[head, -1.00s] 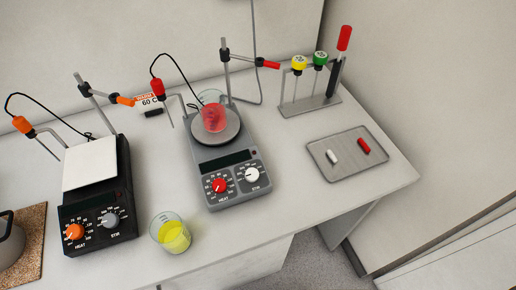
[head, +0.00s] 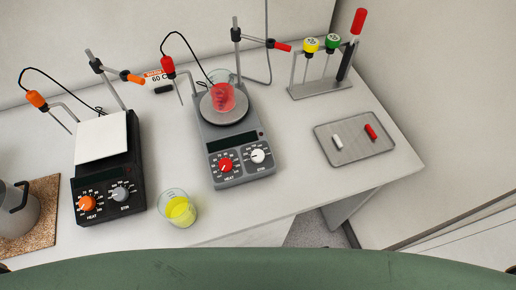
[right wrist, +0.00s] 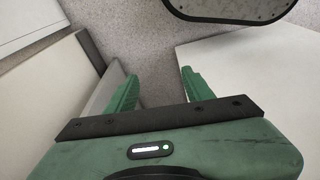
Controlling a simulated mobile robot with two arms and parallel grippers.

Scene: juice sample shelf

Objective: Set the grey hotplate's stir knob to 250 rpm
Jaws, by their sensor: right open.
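The grey hotplate (head: 242,176) stands mid-bench in the head view, with a beaker of red liquid (head: 222,97) on its round plate. Its white stir knob (head: 258,156) is at the right of the front panel, beside the red heat knob (head: 226,165). The dial marks are too small to read. My right gripper (right wrist: 158,88) shows in the right wrist view, with its green fingers apart and nothing between them; floor and a bench edge lie beyond. It is away from the hotplate. My left gripper is in neither view.
A black hotplate (head: 108,207) stands at left, with a beaker of yellow liquid (head: 180,210) between the two hotplates. A tray (head: 355,151) with a white and a red bar lies at right. A rack (head: 322,88) stands behind it. Clamp stands rise behind the hotplates.

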